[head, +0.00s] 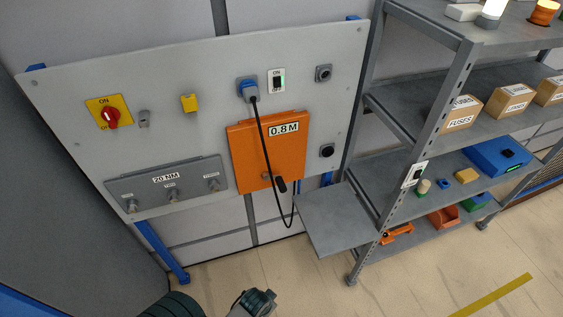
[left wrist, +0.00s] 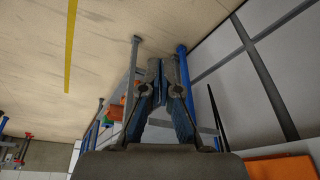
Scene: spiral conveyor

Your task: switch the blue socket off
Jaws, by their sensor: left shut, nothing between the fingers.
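The blue socket (head: 247,88) is on the upper middle of the grey wall panel. A black plug sits in it, with its cable hanging down over the orange box. Just right of the socket is a white plate with a dark switch (head: 277,81), marked ON above; its position is too small to tell. My left gripper (head: 262,299) is low at the bottom edge of the head view, well below and apart from the panel. In the left wrist view its fingers (left wrist: 160,68) are shut together with nothing held. My right gripper is out of view.
An orange box (head: 255,152) marked 0.8 M projects below the socket. The panel also has a red knob on a yellow plate (head: 110,112) and a grey 20 NM plate (head: 190,192). A grey shelf rack (head: 432,105) stands at right, with a shelf (head: 340,220) jutting left.

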